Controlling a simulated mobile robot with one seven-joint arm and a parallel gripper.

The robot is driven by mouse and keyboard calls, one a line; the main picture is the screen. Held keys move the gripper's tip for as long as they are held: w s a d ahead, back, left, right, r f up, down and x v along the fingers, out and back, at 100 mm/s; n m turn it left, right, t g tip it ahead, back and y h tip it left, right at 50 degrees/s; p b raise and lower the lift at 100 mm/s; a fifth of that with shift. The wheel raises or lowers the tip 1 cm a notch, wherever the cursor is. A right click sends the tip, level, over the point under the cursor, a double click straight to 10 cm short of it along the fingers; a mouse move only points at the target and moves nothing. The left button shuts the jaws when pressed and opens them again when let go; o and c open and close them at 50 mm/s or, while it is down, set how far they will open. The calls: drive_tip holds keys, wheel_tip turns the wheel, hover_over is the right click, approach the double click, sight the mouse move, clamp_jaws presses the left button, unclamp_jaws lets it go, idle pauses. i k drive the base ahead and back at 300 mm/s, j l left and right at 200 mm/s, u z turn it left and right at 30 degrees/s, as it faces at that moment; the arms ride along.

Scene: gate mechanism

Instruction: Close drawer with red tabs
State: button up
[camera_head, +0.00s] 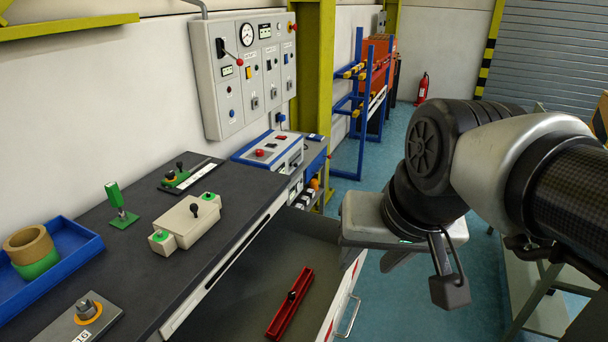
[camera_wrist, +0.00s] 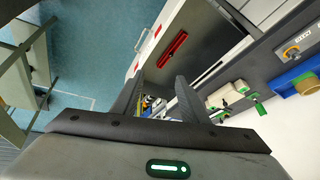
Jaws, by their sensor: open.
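The drawer (camera_head: 238,298) stands open under the dark workbench, with a red holder (camera_head: 290,303) lying inside. Its light front panel, with red tabs and a metal handle (camera_head: 349,316), faces right in the head view. The wrist view shows the open drawer (camera_wrist: 198,38), a red tab (camera_wrist: 157,31) on its front and the handle (camera_wrist: 136,40). My gripper (camera_head: 396,260) is open and empty, above and beyond the drawer's far front corner. Its two fingers (camera_wrist: 159,96) show apart in the wrist view, touching nothing that I can see.
The bench top (camera_head: 130,260) carries a beige box (camera_head: 186,223), a green block (camera_head: 118,200) and a blue tray (camera_head: 60,262). A blue-sided control box (camera_head: 270,150) and a wall panel (camera_head: 245,75) stand behind. Blue floor (camera_head: 400,310) is clear right of the drawer.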

sight(241, 306)
drive_tip(key=k+l, duration=0.1)
drive_tip(key=k, duration=0.25)
drive_tip(key=j+u, duration=0.1)
drive_tip(key=u, duration=0.7)
drive_tip(key=j+u, duration=0.15)
drive_tip(key=u, duration=0.2)
drive_tip(key=j+u, duration=0.1)
drive_tip(key=u, duration=0.3)
drive_tip(key=j+z, duration=0.15)
drive_tip(key=z, duration=0.3)
drive_tip(key=j+z, duration=0.15)
drive_tip(key=z, duration=0.3)
drive_tip(key=j+z, duration=0.1)
drive_tip(key=z, duration=0.4)
